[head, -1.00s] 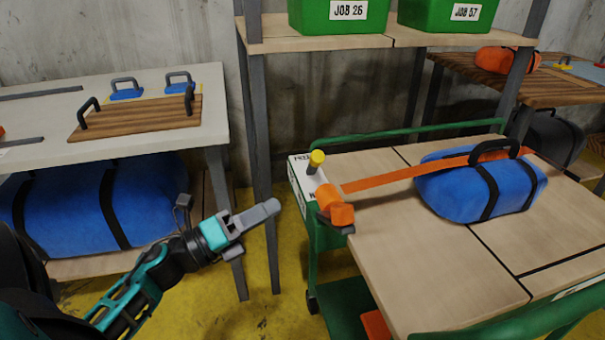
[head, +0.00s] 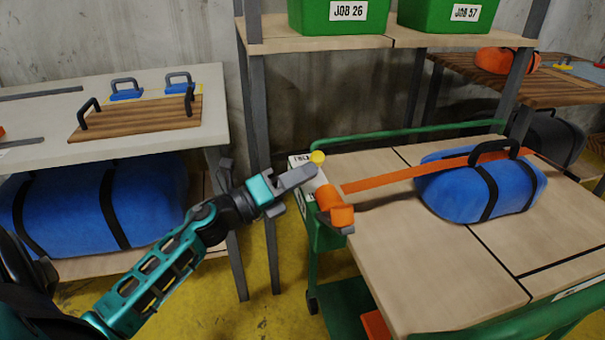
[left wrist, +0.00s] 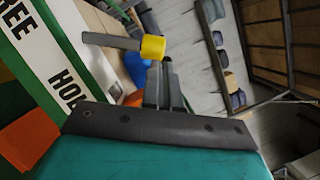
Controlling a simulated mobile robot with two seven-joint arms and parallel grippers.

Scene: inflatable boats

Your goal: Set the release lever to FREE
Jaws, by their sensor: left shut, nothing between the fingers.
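The release lever has a yellow knob (head: 317,157) on a grey shaft and stands on the white label panel (head: 296,165) at the cart's left end. In the left wrist view the yellow knob (left wrist: 153,48) is just beyond my fingertips, and its grey shaft (left wrist: 110,41) runs left toward the panel (left wrist: 45,60), where parts of FREE and HOLD show. I cannot tell exactly which word the lever points to. My left gripper (head: 308,171) is shut and empty, its tips right by the knob; contact is unclear. It also shows in the left wrist view (left wrist: 162,80).
A shelf post (head: 262,130) stands behind my gripper. A white table (head: 60,90) is left.

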